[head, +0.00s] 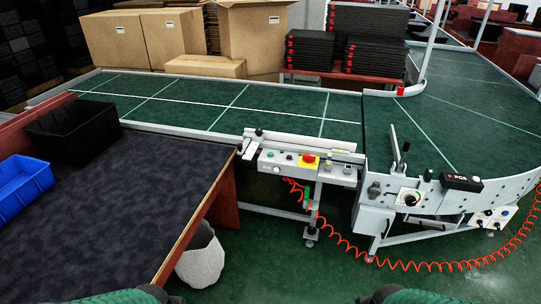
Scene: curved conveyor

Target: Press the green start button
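A grey control panel (300,170) is mounted on the near side of the conveyor, right of the dark table. It carries a red mushroom knob (308,158) on a yellow plate and several small buttons to its left. Only green and dark parts of my own arms show at the bottom edge. Neither gripper's fingers can be seen, and nothing of mine is at the panel.
The green curved conveyor (285,104) runs behind the panel and bends right. A dark-topped table (130,200) with a black bin (75,130) and blue bin (22,182) fills the left. A white basket (200,262) and coiled red hose (345,247) are below. Floor before the panel looks clear.

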